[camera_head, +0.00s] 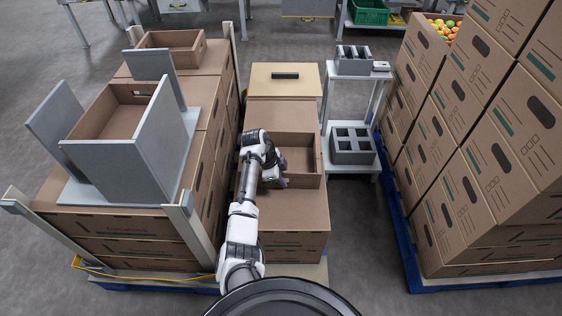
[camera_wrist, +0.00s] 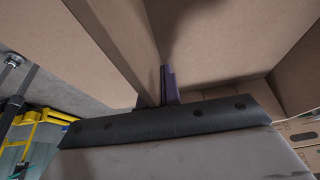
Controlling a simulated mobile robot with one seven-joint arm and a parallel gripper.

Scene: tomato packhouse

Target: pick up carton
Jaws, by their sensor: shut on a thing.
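An open, empty brown carton (camera_head: 305,181) sits on the middle stack of cartons in the head view. One purple finger shows against the wall's inner side; the other finger is mostly hidden. I cannot tell whether the carton's bottom touches the stack.
A left stack on a blue pallet carries a grey guide frame (camera_head: 168,138) around an open carton. Tall carton stacks (camera_head: 470,165) stand right. A small shelf stand (camera_head: 352,74) holds grey trays. A board with a dark bar (camera_head: 285,75) lies behind the carton.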

